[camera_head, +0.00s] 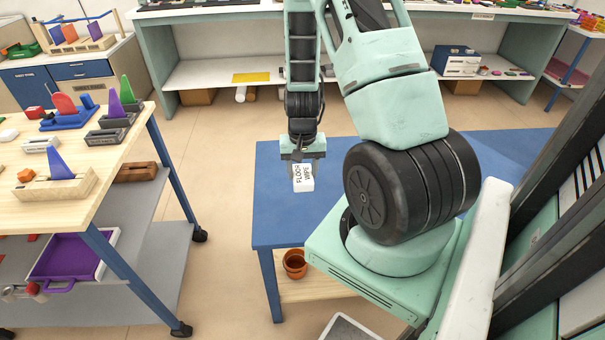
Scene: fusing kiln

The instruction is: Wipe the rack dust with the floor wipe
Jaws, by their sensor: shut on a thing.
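My gripper (303,157) points down over the left part of the blue table.
The wooden cart (120,165) has a lower grey shelf with a purple tray (70,262). A terracotta pot (295,264) sits below the blue table. A long bench (160,50) runs along the back. Open floor (215,190) lies between cart and table.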

